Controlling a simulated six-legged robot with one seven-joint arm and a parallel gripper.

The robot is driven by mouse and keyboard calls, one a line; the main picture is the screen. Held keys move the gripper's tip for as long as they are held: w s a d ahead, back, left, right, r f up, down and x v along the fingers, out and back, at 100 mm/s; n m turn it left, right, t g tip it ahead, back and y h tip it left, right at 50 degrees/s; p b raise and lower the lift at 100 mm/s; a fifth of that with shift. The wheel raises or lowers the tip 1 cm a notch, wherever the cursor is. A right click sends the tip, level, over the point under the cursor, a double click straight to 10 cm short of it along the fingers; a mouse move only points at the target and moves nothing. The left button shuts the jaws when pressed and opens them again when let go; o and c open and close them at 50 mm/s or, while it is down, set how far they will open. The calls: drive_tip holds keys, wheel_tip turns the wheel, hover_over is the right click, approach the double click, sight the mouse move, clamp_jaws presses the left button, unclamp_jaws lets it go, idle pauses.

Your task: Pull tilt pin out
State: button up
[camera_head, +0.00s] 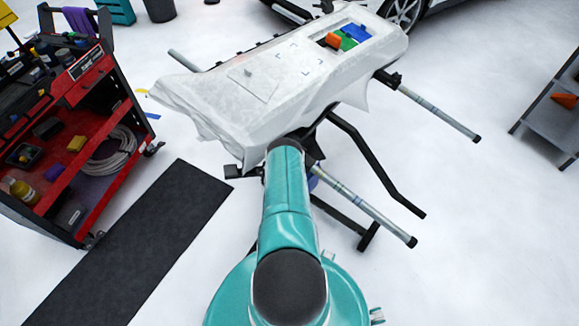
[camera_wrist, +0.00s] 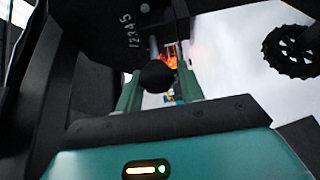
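The tilt pin shows in the wrist view as a round black knob (camera_wrist: 157,76) on a short grey shaft (camera_wrist: 153,46). The shaft runs up to a dark plate marked with the numbers 1 to 5 (camera_wrist: 130,40). My gripper (camera_wrist: 160,80) has one teal finger on each side of the knob, with little or no gap visible. I cannot tell whether the fingers press on it. In the head view my teal arm reaches the near underside of the work stand and hides the pin and my gripper.
The stand carries a white wrapped panel (camera_head: 280,80) with coloured items in its recess. A red tool cart (camera_head: 75,120) stands left beside a dark mat (camera_head: 130,240). A black star knob (camera_wrist: 288,52) is right in the wrist view.

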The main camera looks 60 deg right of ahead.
drive_tip(key=o, duration=0.3)
drive_tip(key=shift+a+f, duration=0.1)
drive_tip(key=shift+a, duration=0.15)
drive_tip(key=shift+d, duration=0.25)
drive_tip(key=shift+a, duration=0.1)
drive_tip(key=v, duration=1.3)
drive_tip(key=shift+a+r, duration=0.2)
drive_tip(key=shift+a, duration=0.15)
drive_tip(key=shift+s, duration=0.15)
